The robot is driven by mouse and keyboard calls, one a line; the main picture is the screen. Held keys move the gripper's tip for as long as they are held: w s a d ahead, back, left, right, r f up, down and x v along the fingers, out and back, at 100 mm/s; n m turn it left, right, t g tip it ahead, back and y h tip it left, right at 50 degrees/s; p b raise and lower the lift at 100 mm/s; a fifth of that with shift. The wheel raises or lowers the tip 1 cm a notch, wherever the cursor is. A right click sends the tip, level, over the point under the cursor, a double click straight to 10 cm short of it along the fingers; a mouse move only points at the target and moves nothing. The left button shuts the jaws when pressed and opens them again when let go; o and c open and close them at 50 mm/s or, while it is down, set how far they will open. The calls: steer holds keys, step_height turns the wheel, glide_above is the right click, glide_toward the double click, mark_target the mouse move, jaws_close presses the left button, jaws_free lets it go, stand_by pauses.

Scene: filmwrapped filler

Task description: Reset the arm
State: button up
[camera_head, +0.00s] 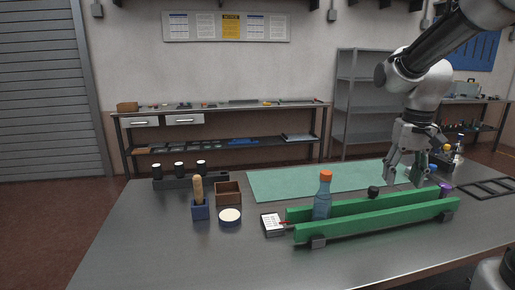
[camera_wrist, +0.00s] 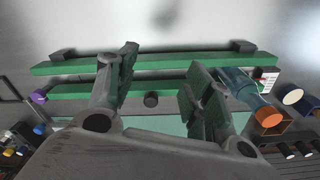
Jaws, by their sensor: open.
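My gripper (camera_head: 403,182) is at the right of the head view, pointing down over the far side of the table. Its two fingers are spread with nothing between them. In the wrist view, its fingers (camera_wrist: 163,62) stand apart with the green rails behind them. A blue bottle with an orange cap (camera_head: 322,198) stands upright at the left part of the green two-rail channel (camera_head: 385,218), well left of my gripper. The bottle also shows right of the fingers in the wrist view (camera_wrist: 240,86). The rails hide its base.
A small card box (camera_head: 272,225), a white-topped round tub (camera_head: 230,217), a brown box (camera_head: 228,193) and a blue brush holder (camera_head: 200,208) stand left of the channel. A green mat (camera_head: 290,182) lies behind it. Black frames (camera_head: 485,189) lie at right. The table's front left is clear.

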steer(key=s+r+n+t, duration=0.1)
steer(key=s+r+t, duration=0.2)
steer(key=s, duration=1.2)
steer(key=shift+s+a+n+t, duration=0.3)
steer(key=shift+s+a+t, duration=0.1)
steer(key=shift+t, duration=0.1)
steer(key=shift+r, duration=0.1)
